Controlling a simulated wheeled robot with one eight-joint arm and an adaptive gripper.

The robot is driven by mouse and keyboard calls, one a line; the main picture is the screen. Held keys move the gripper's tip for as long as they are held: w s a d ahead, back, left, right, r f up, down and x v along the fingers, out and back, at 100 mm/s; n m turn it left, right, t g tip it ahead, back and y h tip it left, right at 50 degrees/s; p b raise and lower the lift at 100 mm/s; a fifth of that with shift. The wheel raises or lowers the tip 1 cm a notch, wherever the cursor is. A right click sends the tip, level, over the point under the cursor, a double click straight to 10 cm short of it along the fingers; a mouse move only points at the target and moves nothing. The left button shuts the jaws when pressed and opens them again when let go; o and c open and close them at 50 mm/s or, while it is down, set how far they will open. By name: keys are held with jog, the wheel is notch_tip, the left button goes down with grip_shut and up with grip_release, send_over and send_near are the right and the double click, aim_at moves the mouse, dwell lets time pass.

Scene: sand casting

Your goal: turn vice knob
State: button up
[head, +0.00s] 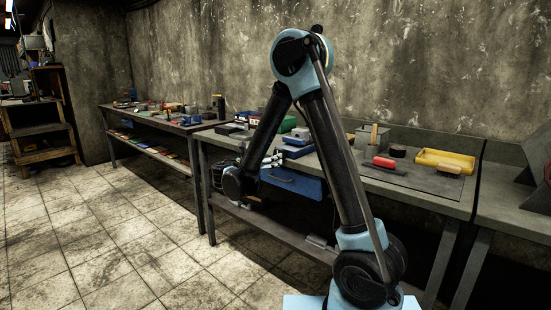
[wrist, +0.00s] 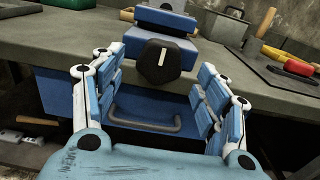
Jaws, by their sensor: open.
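The vice knob (wrist: 160,60) is a dark, faceted knob with a white mark that stands about upright. In the wrist view it sits at the front of the blue vice (wrist: 165,20) at the bench edge. My gripper (wrist: 164,78) is open, with its blue-padded fingers to the left and right of the knob and apart from it. In the head view my gripper (head: 270,162) is small beside the blue vice (head: 298,142), and the knob cannot be made out there.
A blue drawer (wrist: 140,120) with a grey handle hangs under the bench (wrist: 60,35). On the bench to the right are a red-handled tool (head: 384,162), a yellow tray (head: 445,160) and a grey mat (head: 410,180). The tiled floor at left is clear.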

jog(key=shift+x, duration=2.1)
jog(key=c, duration=1)
